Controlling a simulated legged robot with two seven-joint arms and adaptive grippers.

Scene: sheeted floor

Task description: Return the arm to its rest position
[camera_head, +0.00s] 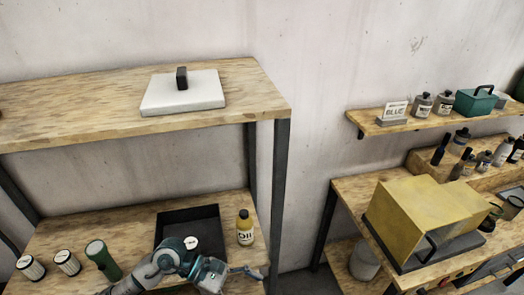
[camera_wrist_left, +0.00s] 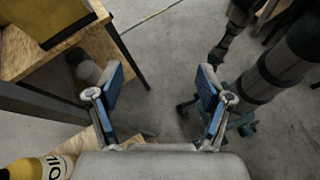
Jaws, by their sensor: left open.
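My left arm comes in from the bottom of the head view, over the lower shelf. My left gripper (camera_head: 246,272) is at the front right part of that shelf, just in front of the yellow oil bottle (camera_head: 246,228). In the left wrist view the left gripper (camera_wrist_left: 160,88) has its two blue-padded fingers spread wide, with only grey floor between them. The bottle also shows at the lower left of that view (camera_wrist_left: 38,167). My right gripper is not clearly seen in either view.
A black tray (camera_head: 214,219) lies behind my left arm. A dark green cylinder (camera_head: 103,260) and two white-labelled cans stand left of it. The upper shelf (camera_head: 70,115) holds a white slab (camera_head: 183,95). A yellow box (camera_head: 425,215) stands on the right bench. Floor lies between the furniture.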

